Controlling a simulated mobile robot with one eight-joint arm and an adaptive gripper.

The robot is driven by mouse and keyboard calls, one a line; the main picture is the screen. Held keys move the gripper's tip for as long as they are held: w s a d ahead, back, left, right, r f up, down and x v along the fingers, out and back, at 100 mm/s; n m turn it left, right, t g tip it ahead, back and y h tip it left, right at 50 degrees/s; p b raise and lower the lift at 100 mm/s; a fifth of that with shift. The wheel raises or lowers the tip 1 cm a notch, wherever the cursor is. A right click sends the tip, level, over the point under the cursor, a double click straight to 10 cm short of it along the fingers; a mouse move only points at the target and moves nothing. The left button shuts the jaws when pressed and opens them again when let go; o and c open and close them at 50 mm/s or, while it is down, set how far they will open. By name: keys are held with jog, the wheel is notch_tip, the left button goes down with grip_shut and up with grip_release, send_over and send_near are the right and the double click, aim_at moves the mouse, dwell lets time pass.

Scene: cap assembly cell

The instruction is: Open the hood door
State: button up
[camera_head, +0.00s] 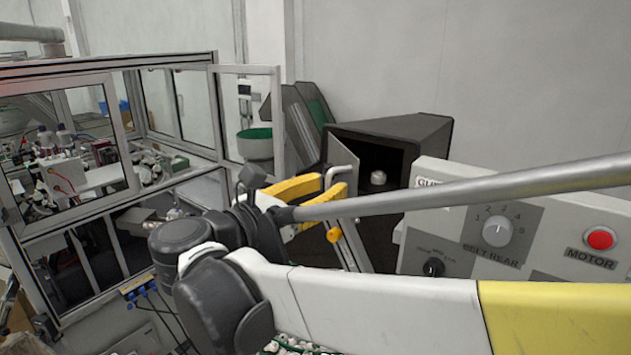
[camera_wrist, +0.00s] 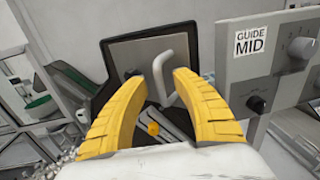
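The hood (camera_head: 425,135) is a dark box right of centre in the head view. Its front shows dark, with a grey panel (camera_head: 342,165) at the left of the opening. In the wrist view, the hood door (camera_wrist: 125,55) is a grey panel in a black frame, with a pale bent handle (camera_wrist: 164,90). My gripper (camera_head: 330,180) has yellow fingers set apart. In the wrist view, the handle shows between the fingertips (camera_wrist: 172,69); contact with them is not clear.
A grey control panel (camera_head: 570,218) with knobs and a red button stands to the right, partly behind my arm. A framed glass enclosure (camera_head: 110,62) with machinery stands at left, and its narrow framed panel (camera_head: 270,110) reaches near the hood. A green-topped bowl (camera_head: 255,140) sits behind it.

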jog(key=shift+w+d, duration=0.35)
jog(key=shift+c, duration=0.5)
grip_shut()
jog(key=shift+a, duration=0.2)
jog(key=w+a+b, duration=0.3)
jog(key=w+a, duration=0.2)
jog(key=a, duration=0.5)
